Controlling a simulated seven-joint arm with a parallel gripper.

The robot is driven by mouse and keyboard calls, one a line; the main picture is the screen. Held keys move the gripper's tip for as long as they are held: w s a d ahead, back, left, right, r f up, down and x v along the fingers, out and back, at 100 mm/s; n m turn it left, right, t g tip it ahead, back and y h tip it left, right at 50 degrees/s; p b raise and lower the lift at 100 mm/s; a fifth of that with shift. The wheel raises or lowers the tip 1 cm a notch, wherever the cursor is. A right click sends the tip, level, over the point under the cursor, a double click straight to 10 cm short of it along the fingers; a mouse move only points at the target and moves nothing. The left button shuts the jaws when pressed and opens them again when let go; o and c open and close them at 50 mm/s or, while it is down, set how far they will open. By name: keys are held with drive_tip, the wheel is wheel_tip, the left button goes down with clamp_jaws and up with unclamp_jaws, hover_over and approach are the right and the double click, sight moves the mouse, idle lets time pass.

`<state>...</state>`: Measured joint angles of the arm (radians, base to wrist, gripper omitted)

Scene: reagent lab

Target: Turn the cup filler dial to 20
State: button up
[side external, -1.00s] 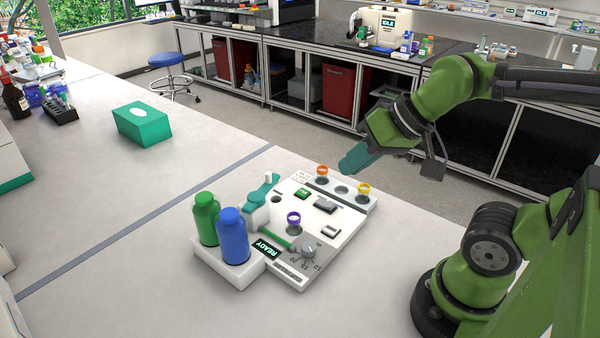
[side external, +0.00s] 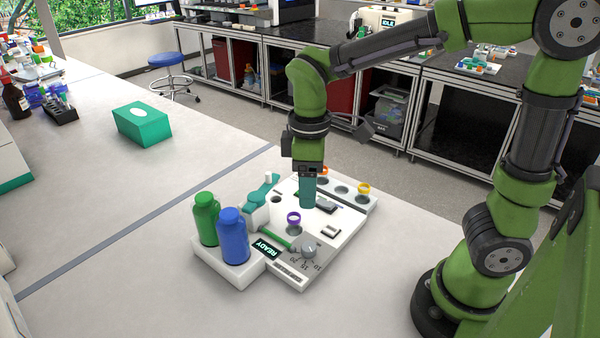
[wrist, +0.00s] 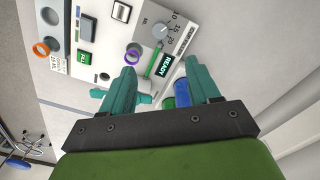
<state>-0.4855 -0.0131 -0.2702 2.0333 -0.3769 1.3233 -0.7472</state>
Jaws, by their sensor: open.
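The cup filler (side external: 316,263) is a white panel on the bench. Its round grey dial (side external: 309,251) sits near the front right corner and shows in the wrist view (wrist: 159,31), with 10, 15 and 20 printed around it. I cannot tell which number the dial points at. My gripper (side external: 307,206) points down above the middle of the panel, behind the dial and apart from it. In the wrist view its two teal fingers (wrist: 162,78) are open and empty, with the dial beyond their tips.
A READY display (side external: 267,249) is beside the dial. A green bottle (side external: 205,220) and a blue bottle (side external: 233,237) stand at the panel's left. A purple ring (side external: 293,217) and a yellow ring (side external: 364,188) rise from the panel.

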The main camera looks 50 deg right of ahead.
sight(307, 245)
wheel_tip(307, 245, down, 16)
drive_tip(key=shift+r, duration=0.2)
drive_tip(key=c, duration=1)
drive_tip(key=shift+c, duration=0.2)
